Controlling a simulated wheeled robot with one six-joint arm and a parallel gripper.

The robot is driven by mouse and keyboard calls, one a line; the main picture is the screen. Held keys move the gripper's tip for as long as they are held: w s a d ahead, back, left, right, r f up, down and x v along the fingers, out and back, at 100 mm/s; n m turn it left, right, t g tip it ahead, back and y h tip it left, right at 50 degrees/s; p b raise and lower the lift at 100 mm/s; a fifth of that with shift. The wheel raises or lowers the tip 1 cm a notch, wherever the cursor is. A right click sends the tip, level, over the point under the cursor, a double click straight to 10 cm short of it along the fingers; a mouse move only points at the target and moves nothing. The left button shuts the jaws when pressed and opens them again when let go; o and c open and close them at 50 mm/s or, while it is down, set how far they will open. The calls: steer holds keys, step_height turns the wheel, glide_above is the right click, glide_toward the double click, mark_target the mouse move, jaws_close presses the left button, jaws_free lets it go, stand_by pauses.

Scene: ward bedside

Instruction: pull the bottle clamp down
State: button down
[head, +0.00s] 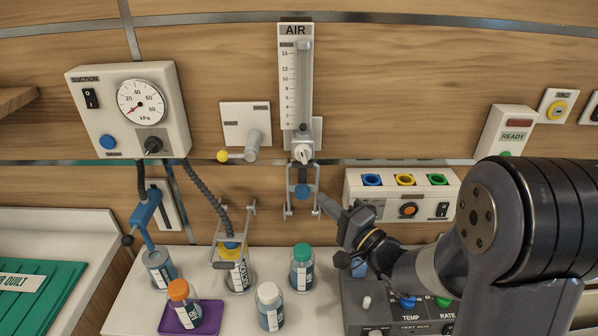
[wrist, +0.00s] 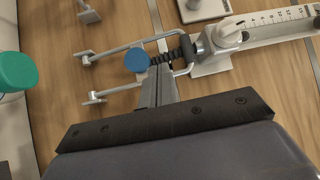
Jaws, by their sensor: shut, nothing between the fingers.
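A grey metal bottle clamp (head: 290,192) with a round blue knob hangs empty under the AIR flowmeter (head: 296,75). In the wrist view, the clamp (wrist: 120,92) shows its two long arms, blue knob (wrist: 136,60) and a dark ribbed post. My gripper (head: 322,200) is shut and empty at the clamp's right side; in the wrist view the gripper (wrist: 166,72) has its tips over the clamp beside the knob. Whether they touch is unclear. A green-capped bottle (head: 302,270) stands below the clamp. Another clamp (head: 218,245) is down around a yellow-capped bottle (head: 240,275).
A suction unit (head: 160,75) hangs at upper left, with a blue-armed holder over a bottle (head: 159,272). A white-capped bottle (head: 270,305) and an orange-capped bottle on a purple tray (head: 168,322) stand on the counter. A socket panel (head: 350,198) and a dark control box (head: 385,318) are close to my arm.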

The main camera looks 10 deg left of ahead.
mark_target(298, 186)
steer(key=p+x, duration=0.3)
steer(key=x, duration=0.5)
steer(key=shift+w+a+r, duration=0.1)
steer(key=shift+a+r, duration=0.05)
steer(key=shift+a, duration=0.05)
steer(key=shift+x, duration=0.75)
steer(key=shift+f, duration=0.25)
